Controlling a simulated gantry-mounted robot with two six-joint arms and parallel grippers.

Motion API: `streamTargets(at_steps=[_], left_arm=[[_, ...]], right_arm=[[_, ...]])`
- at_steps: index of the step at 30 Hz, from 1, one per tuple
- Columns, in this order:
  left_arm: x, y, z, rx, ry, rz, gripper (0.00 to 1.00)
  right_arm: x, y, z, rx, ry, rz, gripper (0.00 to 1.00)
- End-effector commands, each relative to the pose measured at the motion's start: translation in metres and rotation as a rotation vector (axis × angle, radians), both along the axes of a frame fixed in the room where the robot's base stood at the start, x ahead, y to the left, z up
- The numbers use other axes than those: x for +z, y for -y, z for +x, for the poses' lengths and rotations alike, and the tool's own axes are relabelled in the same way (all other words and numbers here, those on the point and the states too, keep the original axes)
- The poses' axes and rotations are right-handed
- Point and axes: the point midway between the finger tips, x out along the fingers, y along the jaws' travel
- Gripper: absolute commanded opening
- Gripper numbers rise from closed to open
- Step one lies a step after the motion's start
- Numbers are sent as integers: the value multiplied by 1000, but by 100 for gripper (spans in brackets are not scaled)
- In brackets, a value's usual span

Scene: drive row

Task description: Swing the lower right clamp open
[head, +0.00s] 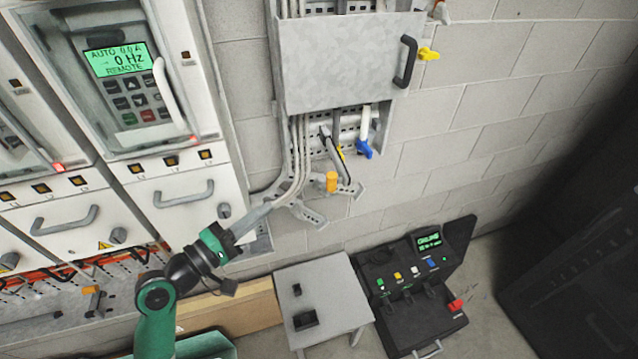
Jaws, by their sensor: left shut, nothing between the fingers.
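A grey cover plate (338,62) with a black handle (405,62) sits on the wall box. My left gripper (273,204) is shut and empty, below and left of the plate, in front of the grey conduits and well apart from the yellow lever. Its slim fingertips are hard to separate from the grey parts behind. My right gripper is not in view.
Below the plate hang cables, a blue-ended lever (364,149) and an orange-ended piece (331,182). Drive cabinets (180,187) stand at left. A small grey table (338,290) and an open black test case (400,325) stand below. The wall right of the yellow lever is clear.

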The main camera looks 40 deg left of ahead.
Motion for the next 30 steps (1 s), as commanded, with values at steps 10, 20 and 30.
streamTargets(at_steps=[10, 20, 30], left_arm=[[2, -1, 59, -5, 1, 2, 0], [3, 15, 116, -5, 0, 3, 0], [0, 25, 128, -1, 1, 3, 0]], right_arm=[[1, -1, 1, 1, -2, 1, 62], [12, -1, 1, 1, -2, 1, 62], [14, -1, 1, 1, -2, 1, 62]])
